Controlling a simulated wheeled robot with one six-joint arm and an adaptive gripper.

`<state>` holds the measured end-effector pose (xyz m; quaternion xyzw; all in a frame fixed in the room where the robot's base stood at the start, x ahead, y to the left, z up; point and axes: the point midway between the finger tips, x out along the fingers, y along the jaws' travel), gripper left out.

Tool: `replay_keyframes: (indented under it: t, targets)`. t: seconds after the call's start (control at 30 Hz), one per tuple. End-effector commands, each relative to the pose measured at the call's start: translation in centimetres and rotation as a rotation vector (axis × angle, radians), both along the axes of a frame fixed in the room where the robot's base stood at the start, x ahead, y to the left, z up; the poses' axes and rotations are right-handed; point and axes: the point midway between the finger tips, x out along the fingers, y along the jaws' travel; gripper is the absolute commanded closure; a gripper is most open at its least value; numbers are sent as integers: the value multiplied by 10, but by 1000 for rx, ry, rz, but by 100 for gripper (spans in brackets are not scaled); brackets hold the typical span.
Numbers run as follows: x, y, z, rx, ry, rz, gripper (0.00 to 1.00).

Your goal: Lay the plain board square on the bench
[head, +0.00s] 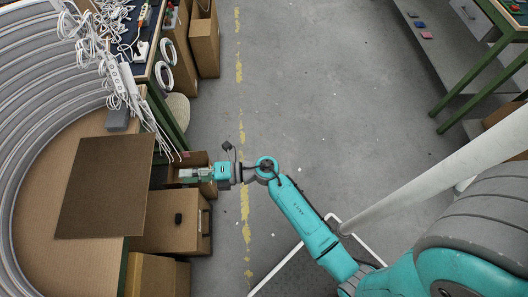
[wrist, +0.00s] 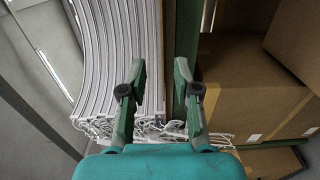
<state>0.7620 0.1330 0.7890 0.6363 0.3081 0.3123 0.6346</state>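The plain board (head: 105,185) is a flat dark brown square lying on the tan bench (head: 38,205) at the left of the head view. It lies turned at an angle to the bench's right edge, and its upper right corner appears to stick out past that edge. My gripper (head: 186,175) is to the right of the board, apart from it, over the cartons and pointing left. In the wrist view my gripper (wrist: 160,68) has its two fingers apart with nothing between them. I cannot make out the board in the wrist view.
Grey ribbed curved strips (head: 28,85) line the bench's left side. White cables and a power strip (head: 125,78) lie beyond the board, by a grey block (head: 117,120). The middle floor is clear.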

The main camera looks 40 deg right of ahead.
Motion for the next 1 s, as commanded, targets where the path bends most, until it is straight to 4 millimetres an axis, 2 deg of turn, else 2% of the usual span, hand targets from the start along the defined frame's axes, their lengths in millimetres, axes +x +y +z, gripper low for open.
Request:
replay_keyframes:
  t: [0.17,0.37,0.7,1.0]
  targets:
    - [-15,1,3,53,12,-23,69]
    - [-71,-7,25,279,70,-134,69]
    - [-171,-55,66,709,272,-397,69]
    - [-253,-103,84,1043,542,-646,69]
